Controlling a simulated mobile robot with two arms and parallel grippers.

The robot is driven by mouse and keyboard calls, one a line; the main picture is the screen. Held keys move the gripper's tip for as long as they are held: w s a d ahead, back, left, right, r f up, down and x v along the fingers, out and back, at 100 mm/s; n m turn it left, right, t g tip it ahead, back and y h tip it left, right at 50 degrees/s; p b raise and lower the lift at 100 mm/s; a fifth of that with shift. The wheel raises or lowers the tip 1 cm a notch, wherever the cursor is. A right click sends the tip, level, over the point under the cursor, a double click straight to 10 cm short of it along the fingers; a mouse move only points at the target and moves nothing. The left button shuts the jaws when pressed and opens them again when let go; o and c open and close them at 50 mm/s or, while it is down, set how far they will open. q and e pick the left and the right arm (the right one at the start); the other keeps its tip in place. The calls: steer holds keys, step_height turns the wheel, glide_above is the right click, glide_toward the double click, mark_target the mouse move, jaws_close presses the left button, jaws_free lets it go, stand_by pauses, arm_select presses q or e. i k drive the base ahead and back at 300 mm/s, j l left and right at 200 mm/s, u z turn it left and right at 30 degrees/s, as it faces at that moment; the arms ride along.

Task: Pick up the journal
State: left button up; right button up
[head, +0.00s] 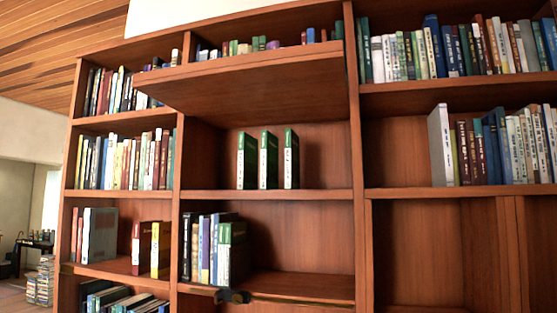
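Three matching books with green covers and white spines stand upright, slightly apart, on the middle shelf: the left one (247,160), the middle one (268,160) and the right one (291,159). They look like journal volumes, but I cannot tell which item is the journal. A large pale volume (440,145) stands at the left end of a row on the right shelf. Neither of my grippers can be made out in the head view.
A tilted wooden panel (250,80) juts out above the three green books. Below, several books (215,248) stand at the left of a shelf with free room to their right. A small dark object (233,296) sits at that shelf's front edge. Stacked books (40,282) stand at far left.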

mark_target(291, 140)
steer(key=i+l+z, duration=0.15)
steer(key=l, duration=0.3)
steer(key=i+l+z, duration=0.15)
steer(key=i+l, duration=0.15)
steer(key=l, duration=0.15)
steer(key=i+l+z, duration=0.2)
steer(key=l, duration=0.25)
